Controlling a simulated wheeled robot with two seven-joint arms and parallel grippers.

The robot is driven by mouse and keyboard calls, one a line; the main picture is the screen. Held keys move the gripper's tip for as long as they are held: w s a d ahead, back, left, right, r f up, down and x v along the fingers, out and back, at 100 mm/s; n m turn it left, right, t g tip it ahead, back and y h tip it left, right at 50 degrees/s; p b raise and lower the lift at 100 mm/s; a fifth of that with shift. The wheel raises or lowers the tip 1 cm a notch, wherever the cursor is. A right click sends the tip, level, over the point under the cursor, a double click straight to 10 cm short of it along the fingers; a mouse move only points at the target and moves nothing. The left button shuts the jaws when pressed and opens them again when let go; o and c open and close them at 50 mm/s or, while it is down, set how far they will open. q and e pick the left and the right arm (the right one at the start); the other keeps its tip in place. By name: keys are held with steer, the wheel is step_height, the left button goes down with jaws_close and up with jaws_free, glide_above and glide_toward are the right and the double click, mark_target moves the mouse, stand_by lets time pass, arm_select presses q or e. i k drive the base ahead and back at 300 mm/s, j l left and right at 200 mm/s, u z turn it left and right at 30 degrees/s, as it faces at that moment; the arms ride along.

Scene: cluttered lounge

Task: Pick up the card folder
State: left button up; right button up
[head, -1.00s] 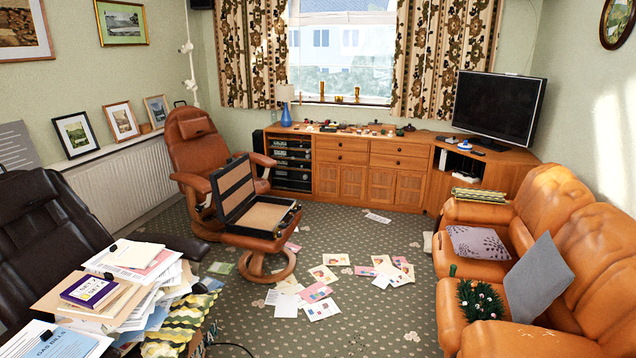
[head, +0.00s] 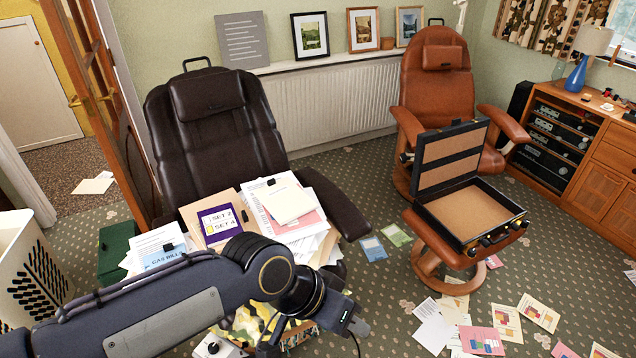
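A tan card folder (head: 190,218) lies on the heap of papers on the dark brown recliner's footrest side, partly covered by a purple-edged booklet (head: 218,221) marked SET 2 and SET 4. My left arm comes in from the lower left, in front of the heap. My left gripper (head: 357,327) is low, to the right of and nearer than the folder, apart from it. Its fingers are seen edge-on and small, so their opening is unclear. My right gripper is out of view.
White papers with black clips (head: 294,213) and a gas bill sheet (head: 163,255) crowd the folder. An open briefcase (head: 470,208) rests on the stool at right. Loose cards (head: 482,340) litter the carpet. A white basket (head: 32,270) stands at left.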

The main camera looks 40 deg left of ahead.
mark_target(285, 201)
steer(key=i+l+u, duration=0.1)
steer(key=i, duration=0.9)
steer(key=i+u, duration=0.25)
steer(key=u, duration=0.15)
steer(key=i+l+u, duration=0.15)
steer(key=u, duration=0.2)
steer(key=i+l+u, duration=0.15)
steer(key=u, duration=0.25)
steer(key=i+u, duration=0.15)
steer(key=u, duration=0.3)
steer(key=i+l+u, duration=0.1)
steer(key=u, duration=0.3)
steer(key=i+l+u, duration=0.15)
steer(key=u, duration=0.3)
steer(key=i+l+u, duration=0.2)
steer(key=u, duration=0.25)
steer(key=i+l+u, duration=0.15)
steer(key=u, duration=0.25)
steer(key=l+u, duration=0.25)
steer(key=u, duration=0.2)
steer(key=i+l+u, duration=0.25)
steer(key=l+u, duration=0.25)
steer(key=l, duration=0.1)
